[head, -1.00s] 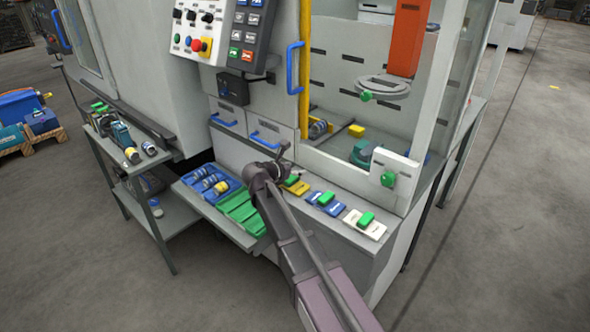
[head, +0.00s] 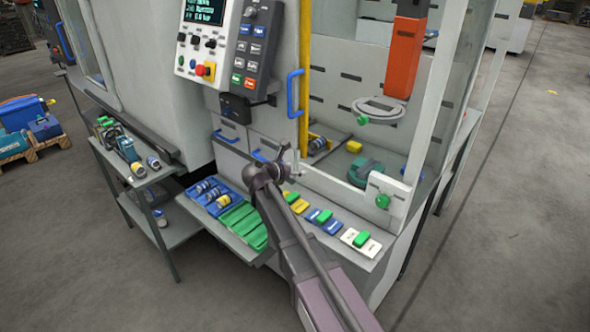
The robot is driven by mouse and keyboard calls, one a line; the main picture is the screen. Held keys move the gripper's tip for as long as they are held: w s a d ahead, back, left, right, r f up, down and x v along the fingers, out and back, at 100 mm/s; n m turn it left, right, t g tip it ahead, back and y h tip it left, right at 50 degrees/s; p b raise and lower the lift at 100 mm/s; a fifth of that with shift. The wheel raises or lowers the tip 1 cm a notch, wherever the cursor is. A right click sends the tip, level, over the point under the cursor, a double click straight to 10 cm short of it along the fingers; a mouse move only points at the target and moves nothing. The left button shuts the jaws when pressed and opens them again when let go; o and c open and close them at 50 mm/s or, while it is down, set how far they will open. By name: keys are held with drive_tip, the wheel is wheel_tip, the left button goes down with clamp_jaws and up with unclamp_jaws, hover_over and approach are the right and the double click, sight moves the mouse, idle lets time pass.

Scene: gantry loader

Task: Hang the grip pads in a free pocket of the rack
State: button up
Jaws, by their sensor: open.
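My gripper (head: 287,160) is small and dark at the end of my arm, in front of the machine's lower front and above the shelf's inner side. I see nothing held in it, and its fingers are hard to make out. To its right, a row of coloured plates lies on the ledge: a yellow plate (head: 299,205), a blue plate (head: 333,227) and a white plate (head: 369,248). Green blocks sit on them, such as one on the white plate (head: 361,239). I cannot tell for certain which items are the grip pads or the rack pockets; my arm hides part of this area.
A blue tray (head: 196,201) with several cylinders and a green tray (head: 237,216) lie left of my arm. A tool cart (head: 150,178) stands farther left. The machine's blue handle (head: 293,94) and clear-walled enclosure rise behind. Floor to the right is clear.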

wheel_tip(320, 180, up, 7)
drive_tip(key=p, duration=0.6)
drive_tip(key=shift+d, duration=0.1)
idle(0.8)
drive_tip(key=s+d+f+m+g+y, duration=0.1)
drive_tip(key=s+d+f+m+g, duration=0.2)
drive_tip(key=s+d+m, duration=0.3)
drive_tip(key=s+d+f+m+g+y, duration=0.2)
drive_tip(key=s+d+f+m, duration=0.1)
drive_tip(key=s+d+m, duration=0.3)
drive_tip(key=s+d+f+m+g+y, duration=0.1)
drive_tip(key=s+d+f+m+g, duration=0.2)
drive_tip(key=s+d+m, duration=0.3)
drive_tip(key=shift+s+d+f+m+g, duration=0.15)
drive_tip(key=shift+d+f+m+g, duration=0.15)
drive_tip(key=shift+d+f+m, duration=0.55)
drive_tip(key=s+d+m+g+y, duration=0.1)
drive_tip(key=s+m+y, duration=0.3)
drive_tip(key=s+m, duration=0.4)
drive_tip(key=shift+s+d+f+m+g, duration=0.25)
drive_tip(key=shift+s+f+m+g, duration=0.15)
drive_tip(key=shift+s+g, duration=0.1)
